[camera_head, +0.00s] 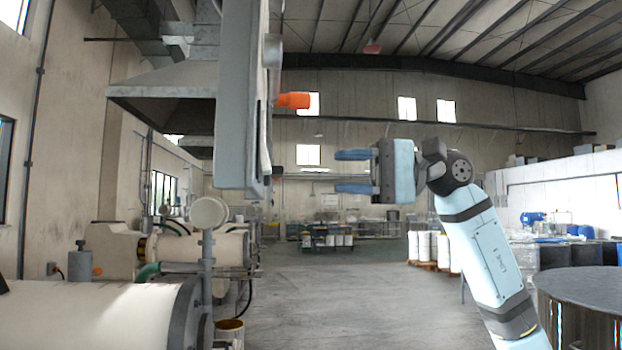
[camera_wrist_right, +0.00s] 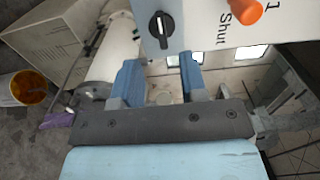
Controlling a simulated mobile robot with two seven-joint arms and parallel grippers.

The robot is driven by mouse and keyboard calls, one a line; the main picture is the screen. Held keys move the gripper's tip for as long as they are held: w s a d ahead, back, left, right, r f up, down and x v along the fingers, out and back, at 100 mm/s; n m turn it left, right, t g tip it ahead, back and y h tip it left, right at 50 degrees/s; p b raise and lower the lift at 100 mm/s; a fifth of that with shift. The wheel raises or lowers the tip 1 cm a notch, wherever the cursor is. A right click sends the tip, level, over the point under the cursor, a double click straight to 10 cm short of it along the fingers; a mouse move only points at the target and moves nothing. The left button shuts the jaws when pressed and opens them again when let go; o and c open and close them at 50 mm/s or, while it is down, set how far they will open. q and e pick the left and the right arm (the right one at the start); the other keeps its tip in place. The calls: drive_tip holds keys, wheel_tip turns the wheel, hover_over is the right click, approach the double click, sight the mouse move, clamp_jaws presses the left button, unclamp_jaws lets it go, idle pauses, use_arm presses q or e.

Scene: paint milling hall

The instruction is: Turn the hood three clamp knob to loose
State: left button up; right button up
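A tall pale panel (camera_head: 232,110) hangs at left of centre in the head view, seen nearly edge-on. An orange knob (camera_head: 293,100) sticks out from its right side, with a small dark knob (camera_head: 277,170) lower down. In the right wrist view, a black knob (camera_wrist_right: 161,30) with a light pointer line sits on the panel's white face (camera_wrist_right: 195,25). The orange knob (camera_wrist_right: 237,10) is beside the word "Shut". I cannot read which knob is the hood three clamp. My right gripper (camera_head: 340,172) is open and empty, its fingers pointing at the panel, apart from it. My left gripper is not in view.
A grey extraction hood (camera_head: 170,80) is at upper left. Cream cylindrical machines (camera_head: 90,310) stand at lower left. A dark round drum top (camera_head: 585,288) is at lower right. White drums (camera_head: 425,247) stand farther back. The middle floor (camera_head: 330,290) is clear.

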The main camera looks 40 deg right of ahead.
drive_tip(key=v, duration=0.5)
drive_tip(key=shift+b, duration=0.3)
drive_tip(key=shift+w, duration=0.15)
